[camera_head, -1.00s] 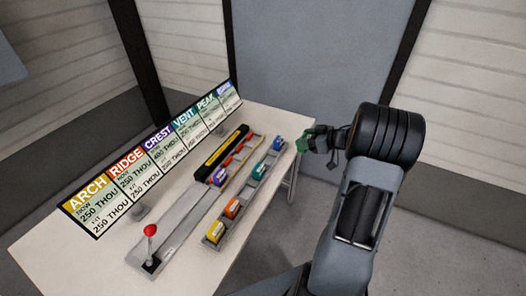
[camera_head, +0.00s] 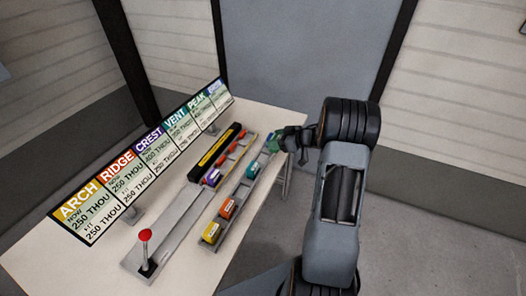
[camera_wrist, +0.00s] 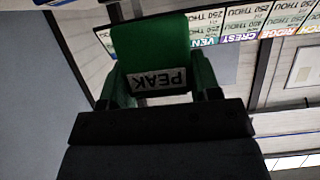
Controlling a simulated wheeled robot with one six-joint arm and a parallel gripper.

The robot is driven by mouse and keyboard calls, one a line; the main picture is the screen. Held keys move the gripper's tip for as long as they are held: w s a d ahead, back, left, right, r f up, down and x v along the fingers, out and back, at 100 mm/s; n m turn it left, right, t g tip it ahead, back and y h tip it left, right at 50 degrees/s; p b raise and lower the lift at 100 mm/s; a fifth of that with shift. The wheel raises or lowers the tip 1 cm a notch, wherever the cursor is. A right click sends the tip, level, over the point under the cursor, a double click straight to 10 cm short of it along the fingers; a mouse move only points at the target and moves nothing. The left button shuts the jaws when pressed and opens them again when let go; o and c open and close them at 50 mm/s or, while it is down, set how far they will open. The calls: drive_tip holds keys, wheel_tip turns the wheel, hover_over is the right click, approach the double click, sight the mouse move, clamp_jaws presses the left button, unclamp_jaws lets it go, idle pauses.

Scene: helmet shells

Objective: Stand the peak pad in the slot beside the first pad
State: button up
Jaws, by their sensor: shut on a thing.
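The green peak pad (camera_wrist: 150,50) fills the middle of the wrist view, its PEAK label upside down. My gripper (camera_wrist: 152,92) is shut on it, with a finger at each side. In the head view the pad (camera_head: 274,145) and my gripper (camera_head: 284,143) are above the far right end of the front tray (camera_head: 236,217). That tray holds a yellow pad (camera_head: 211,232), an orange pad (camera_head: 227,208) and a teal pad (camera_head: 252,170). A purple pad (camera_head: 210,178) sits in the rail behind, near orange-red marks. My gripper hides the tray's far end.
A sign board (camera_head: 140,160) with ARCH, RIDGE, CREST, VENT and PEAK panels stands along the table's back. A red-knobbed lever (camera_head: 145,237) stands at the near left. The table (camera_head: 60,268) has bare space in front left.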

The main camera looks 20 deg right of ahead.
drive_tip(key=w+a+f, duration=0.1)
drive_tip(key=f, duration=0.1)
drive_tip(key=w+a+f, duration=0.1)
drive_tip(key=w+f, duration=0.1)
drive_tip(key=w+a+f, duration=0.1)
drive_tip(key=f, duration=0.1)
drive_tip(key=shift+w+a, duration=0.15)
drive_tip(key=shift+w, duration=0.15)
drive_tip(key=shift+w+a+f+p, duration=0.1)
drive_tip(key=shift+w+f+p, duration=0.05)
drive_tip(key=shift+f, duration=0.35)
drive_tip(key=shift+w+a+f+p, duration=0.1)
drive_tip(key=shift+f+p, duration=0.05)
drive_tip(key=shift+f, duration=0.35)
drive_tip(key=shift+d+f+p, duration=0.1)
drive_tip(key=shift+f+p, duration=0.3)
drive_tip(key=shift+f, duration=0.15)
drive_tip(key=shift+f+b, duration=0.3)
drive_tip(key=shift+f, duration=0.05)
drive_tip(key=o, duration=0.9)
drive_tip(key=shift+r, duration=0.1)
